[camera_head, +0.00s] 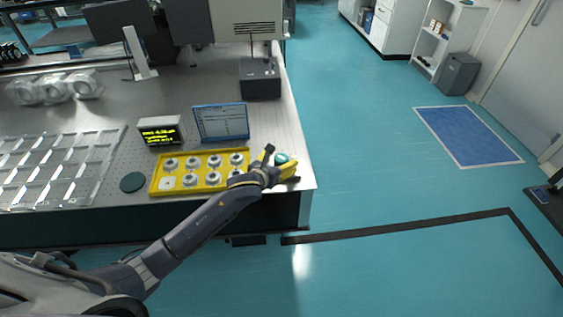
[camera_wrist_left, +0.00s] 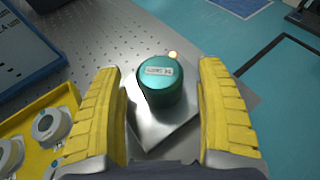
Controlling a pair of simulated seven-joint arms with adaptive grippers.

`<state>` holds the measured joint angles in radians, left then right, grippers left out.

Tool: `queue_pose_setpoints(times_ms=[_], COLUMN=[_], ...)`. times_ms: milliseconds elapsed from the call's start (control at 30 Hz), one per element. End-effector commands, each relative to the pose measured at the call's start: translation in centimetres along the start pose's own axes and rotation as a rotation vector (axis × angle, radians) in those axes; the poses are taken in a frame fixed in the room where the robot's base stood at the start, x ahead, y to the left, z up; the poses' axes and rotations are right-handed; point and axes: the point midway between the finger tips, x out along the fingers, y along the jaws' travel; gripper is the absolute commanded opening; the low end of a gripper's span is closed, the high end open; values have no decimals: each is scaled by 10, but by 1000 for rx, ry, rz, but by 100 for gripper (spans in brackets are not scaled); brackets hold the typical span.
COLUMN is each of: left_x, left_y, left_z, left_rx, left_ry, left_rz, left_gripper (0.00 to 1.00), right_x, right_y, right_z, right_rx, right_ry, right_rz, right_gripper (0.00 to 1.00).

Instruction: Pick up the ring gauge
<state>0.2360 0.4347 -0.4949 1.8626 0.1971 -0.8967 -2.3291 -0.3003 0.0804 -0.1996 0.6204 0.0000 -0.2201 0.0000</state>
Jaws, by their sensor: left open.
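A teal round piece (camera_wrist_left: 160,85) with a small white label on top stands on a square metal plate (camera_wrist_left: 150,142) in the left wrist view. In the head view the teal piece (camera_head: 282,158) shows small near the table's right edge. I cannot tell for sure whether it is the ring gauge; its label is too small to read. My left gripper (camera_wrist_left: 158,72) is open, with one yellow finger on each side of the teal piece and gaps between them. In the head view my left gripper (camera_head: 281,165) partly hides it. My right gripper is not in view.
A yellow tray (camera_head: 156,187) of several round metal parts lies left of my gripper. Behind it stand a blue-framed panel (camera_head: 221,122) and a small display (camera_head: 160,131). A dark disc (camera_head: 133,182) and clear racks (camera_head: 60,170) are further left. Floor (camera_head: 370,190) lies beyond the table's right edge.

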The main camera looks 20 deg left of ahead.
Motion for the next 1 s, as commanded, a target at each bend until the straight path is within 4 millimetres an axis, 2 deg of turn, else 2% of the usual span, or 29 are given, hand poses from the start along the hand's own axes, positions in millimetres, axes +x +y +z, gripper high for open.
queue_pose_setpoints(times_ms=[167, 467, 1000], left_x=[11, 12, 12], left_y=[0, 0, 0], left_z=[0, 0, 0], left_rx=[0, 0, 0], left_ry=[1, 0, 1], left_rz=[0, 0, 0], left_gripper=[74, 72, 10], right_x=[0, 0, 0], right_y=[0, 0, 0], right_z=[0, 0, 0], right_rx=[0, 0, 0], right_ry=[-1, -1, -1], right_rz=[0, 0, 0], right_gripper=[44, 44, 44])
